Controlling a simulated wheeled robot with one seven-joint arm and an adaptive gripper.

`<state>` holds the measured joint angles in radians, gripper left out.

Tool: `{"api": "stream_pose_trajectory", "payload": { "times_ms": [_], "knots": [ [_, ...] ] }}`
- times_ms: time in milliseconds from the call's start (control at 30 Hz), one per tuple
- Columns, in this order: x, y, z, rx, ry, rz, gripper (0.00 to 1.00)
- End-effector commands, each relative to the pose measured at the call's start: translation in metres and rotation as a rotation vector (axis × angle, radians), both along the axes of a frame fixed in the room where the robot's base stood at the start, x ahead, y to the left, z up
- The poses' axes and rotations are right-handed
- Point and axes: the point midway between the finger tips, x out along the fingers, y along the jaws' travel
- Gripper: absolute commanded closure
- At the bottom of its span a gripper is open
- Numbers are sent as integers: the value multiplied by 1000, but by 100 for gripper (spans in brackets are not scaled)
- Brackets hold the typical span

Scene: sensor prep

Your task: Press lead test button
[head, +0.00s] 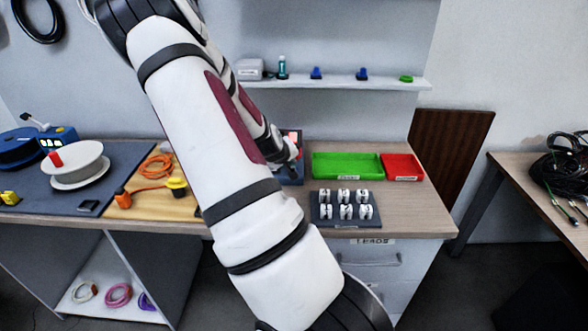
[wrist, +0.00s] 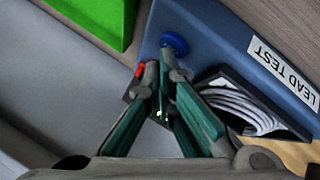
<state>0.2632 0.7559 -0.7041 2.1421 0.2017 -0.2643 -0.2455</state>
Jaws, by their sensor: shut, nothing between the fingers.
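The lead test unit is a blue panel (wrist: 225,30) with a white LEAD TEST label (wrist: 284,75) in the wrist view. A round blue button (wrist: 174,42) stands on it. My gripper (wrist: 161,62) is shut and empty, its fingertips right by the button's near edge. I cannot tell whether they touch it. A small red part (wrist: 140,71) shows beside the fingers. A dark slot with white curved strips (wrist: 240,105) lies to the right of the fingers. In the head view my arm hides most of the unit; a red patch (head: 294,138) shows behind my gripper (head: 292,165).
A green bin (head: 345,166) and a red bin (head: 402,167) stand right of the unit on the bench. A dark tray (head: 325,217) with several white clips is in front. A spool (head: 78,168) and orange cables (head: 154,168) lie left. A shelf (head: 385,83) is above.

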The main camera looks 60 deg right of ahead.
Motion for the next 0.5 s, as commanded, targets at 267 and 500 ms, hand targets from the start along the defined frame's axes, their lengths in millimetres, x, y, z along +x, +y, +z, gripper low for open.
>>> {"api": "stream_pose_trajectory", "payload": {
  "times_ms": [267, 500],
  "knots": [
    [-1, 0, 14, 0, 0, 0, 100],
    [0, 0, 14, 0, 0, 0, 100]
  ]
}}
